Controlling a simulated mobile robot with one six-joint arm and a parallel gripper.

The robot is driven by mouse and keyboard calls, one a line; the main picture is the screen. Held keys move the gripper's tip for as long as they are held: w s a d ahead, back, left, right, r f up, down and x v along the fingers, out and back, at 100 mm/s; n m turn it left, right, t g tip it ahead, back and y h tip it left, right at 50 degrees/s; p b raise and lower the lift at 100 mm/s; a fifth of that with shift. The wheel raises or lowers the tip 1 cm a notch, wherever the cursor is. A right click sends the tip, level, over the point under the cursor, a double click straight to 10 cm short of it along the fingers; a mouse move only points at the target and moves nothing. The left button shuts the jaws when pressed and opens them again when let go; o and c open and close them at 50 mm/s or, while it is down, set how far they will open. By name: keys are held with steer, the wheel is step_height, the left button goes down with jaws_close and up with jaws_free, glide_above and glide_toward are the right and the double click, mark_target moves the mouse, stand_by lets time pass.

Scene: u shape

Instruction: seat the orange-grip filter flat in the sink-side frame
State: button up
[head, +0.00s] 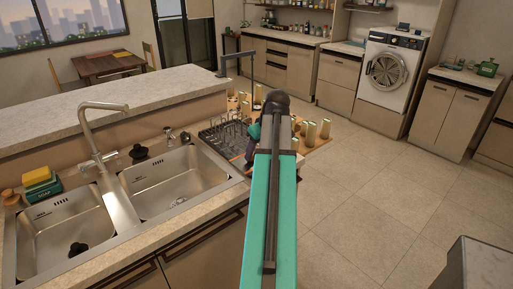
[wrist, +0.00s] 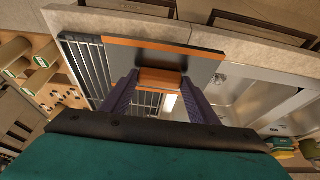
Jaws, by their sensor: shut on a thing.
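My gripper (wrist: 160,92), with purple fingers, is shut on the orange grip (wrist: 160,80) of the filter. The filter (wrist: 205,66) is a dark grey flat panel with an orange strip along its far edge in the wrist view. It is over the counter between the wire rack and the sink. I cannot tell whether it touches anything below. In the head view my teal arm hides most of the gripper and the filter. I cannot make out the sink-side frame; the panel and fingers cover that area.
The double sink (head: 165,185) is on the left, with a tall tap (head: 92,135). A wire dish rack (head: 222,137) stands past the sink. Several pale yellow cylinders (head: 310,133) stand on a wooden surface beyond. The floor (head: 370,200) to the right is clear.

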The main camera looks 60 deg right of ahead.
steer(key=w+d+p, duration=0.1)
steer(key=w+d, duration=0.1)
steer(key=d, duration=0.2)
steer(key=w+d+f+p, duration=0.1)
steer(key=w+d+p, duration=0.1)
steer(key=w+d, duration=0.1)
steer(key=w+d+p, duration=0.1)
steer(key=w+d, duration=0.2)
steer(key=d, duration=0.3)
steer(key=shift+w+d+f, duration=0.1)
steer(key=shift+w+f, duration=0.1)
steer(key=shift+d, duration=0.15)
steer(key=shift+f+p, duration=0.1)
steer(key=shift+p, duration=0.2)
steer(key=shift+f+p, duration=0.85)
steer(key=shift+f, duration=0.85)
steer(key=shift+f, duration=0.2)
steer(key=o, duration=1.2)
steer(key=shift+r, duration=0.25)
steer(key=b+v, duration=0.3)
steer(key=v, duration=0.9)
